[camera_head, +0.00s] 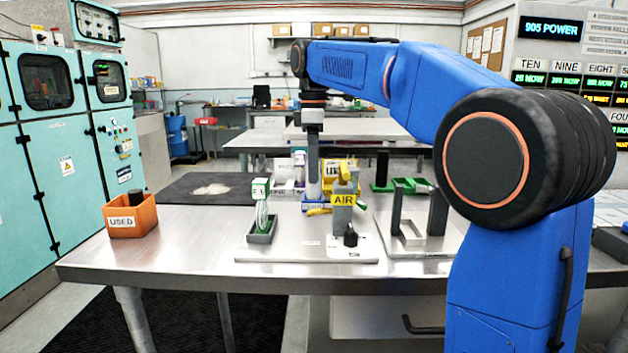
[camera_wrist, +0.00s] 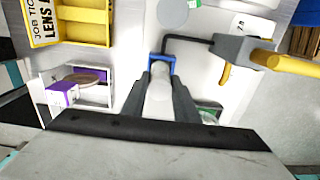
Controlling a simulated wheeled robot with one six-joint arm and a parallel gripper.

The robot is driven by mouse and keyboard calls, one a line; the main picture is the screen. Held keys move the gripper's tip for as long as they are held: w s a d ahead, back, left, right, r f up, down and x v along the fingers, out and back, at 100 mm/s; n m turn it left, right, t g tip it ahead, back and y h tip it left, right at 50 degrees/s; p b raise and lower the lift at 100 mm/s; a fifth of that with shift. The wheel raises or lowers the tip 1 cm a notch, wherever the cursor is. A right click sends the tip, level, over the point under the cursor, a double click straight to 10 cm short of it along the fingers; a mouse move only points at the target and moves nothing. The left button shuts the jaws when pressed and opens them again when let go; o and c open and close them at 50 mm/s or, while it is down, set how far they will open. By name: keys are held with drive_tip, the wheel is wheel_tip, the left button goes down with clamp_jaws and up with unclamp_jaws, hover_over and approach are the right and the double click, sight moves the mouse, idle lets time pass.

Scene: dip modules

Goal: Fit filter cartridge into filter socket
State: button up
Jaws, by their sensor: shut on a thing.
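A pale, whitish cylinder, which looks like the filter cartridge (camera_wrist: 160,92), is between the two dark fingers of my gripper (camera_wrist: 164,84) in the wrist view. My gripper is shut on it. In the head view my gripper hangs over the middle of the table, and the pale cylinder (camera_head: 313,178) points down below it. A blue frame (camera_wrist: 172,59), possibly the filter socket, shows just beyond the fingertips. In the head view a blue part (camera_head: 312,203) is at the cylinder's lower end. I cannot tell whether they touch. The cylinder's lower end is hidden.
A grey holder with a green-topped item (camera_head: 261,215) is at left. Dark uprights (camera_head: 437,212) stand further right. An orange USED bin (camera_head: 132,218) is far left. A yellow tray (camera_wrist: 83,30) lies nearby.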

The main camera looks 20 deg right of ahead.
drive_tip(key=shift+f, duration=1.4)
drive_tip(key=shift+f, duration=0.1)
drive_tip(key=o, duration=1.2)
drive_tip(key=shift+c, duration=0.2)
wheel_tip(320, 180, up, 12)
drive_tip(key=shift+r, duration=0.1)
drive_tip(key=shift+s+a, duration=0.1)
drive_tip(key=shift+a, duration=0.05)
